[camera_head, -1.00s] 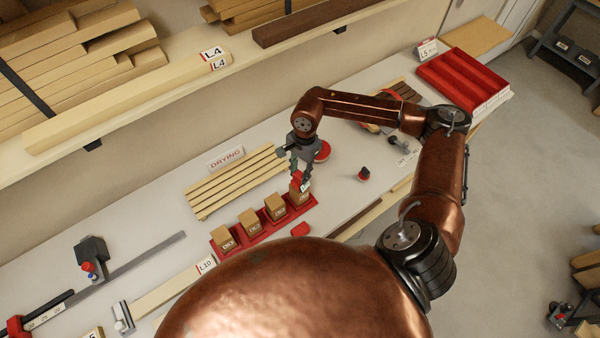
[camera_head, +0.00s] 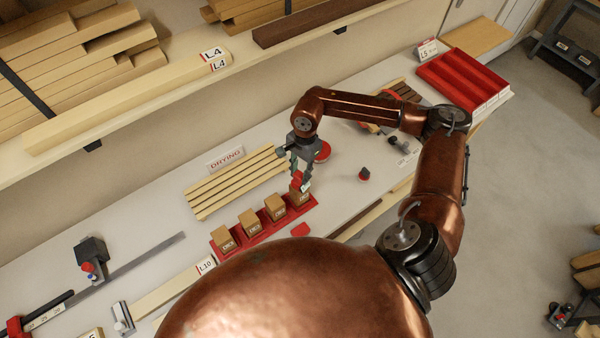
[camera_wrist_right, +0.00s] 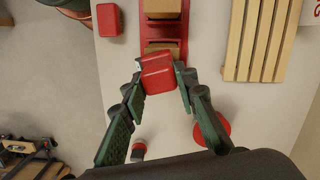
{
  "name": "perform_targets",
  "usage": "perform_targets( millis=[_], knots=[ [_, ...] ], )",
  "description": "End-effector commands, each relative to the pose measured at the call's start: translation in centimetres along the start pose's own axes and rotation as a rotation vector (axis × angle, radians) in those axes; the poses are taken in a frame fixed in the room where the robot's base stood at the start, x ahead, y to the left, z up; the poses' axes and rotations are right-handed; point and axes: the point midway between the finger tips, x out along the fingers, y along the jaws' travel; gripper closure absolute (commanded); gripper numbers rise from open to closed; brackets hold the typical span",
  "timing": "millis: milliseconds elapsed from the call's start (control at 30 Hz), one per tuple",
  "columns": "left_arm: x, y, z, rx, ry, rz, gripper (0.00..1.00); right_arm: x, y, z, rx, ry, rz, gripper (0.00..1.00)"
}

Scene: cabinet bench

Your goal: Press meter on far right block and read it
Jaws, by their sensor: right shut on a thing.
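Several wooden blocks stand in a row on a red tray (camera_head: 262,233). The far right block (camera_head: 300,198) is at the tray's right end, and its top is largely hidden under my gripper. My right gripper (camera_head: 302,180) points down over that block. In the right wrist view, my right gripper (camera_wrist_right: 158,85) is shut on a red meter (camera_wrist_right: 158,72), held between its two fingertips. The meter is over the end block, touching or very near it; I cannot tell which. No reading on the meter is visible. My left gripper is not in view.
A slatted drying rack (camera_head: 236,180) with a DRYING sign (camera_head: 226,159) lies behind the tray. A small red and black object (camera_head: 364,174) stands to the right. A red piece (camera_head: 300,230) lies in front.

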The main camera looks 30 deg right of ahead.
Motion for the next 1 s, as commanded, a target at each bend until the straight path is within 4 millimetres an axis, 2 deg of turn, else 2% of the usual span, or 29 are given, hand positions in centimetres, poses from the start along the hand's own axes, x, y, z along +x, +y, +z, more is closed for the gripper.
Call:
perform_targets(
  millis=[100,700,1000],
  knots=[
    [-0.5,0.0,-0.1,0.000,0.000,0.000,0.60,-1.3,-0.1,0.1,-0.001,0.001,-0.004,1.00],
    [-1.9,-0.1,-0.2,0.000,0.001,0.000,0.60,-5.9,-0.1,0.7,0.000,0.001,-0.005,1.00],
    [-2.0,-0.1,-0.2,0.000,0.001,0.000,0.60,-6.5,-0.1,0.8,0.000,0.000,-0.005,1.00]
  ],
)
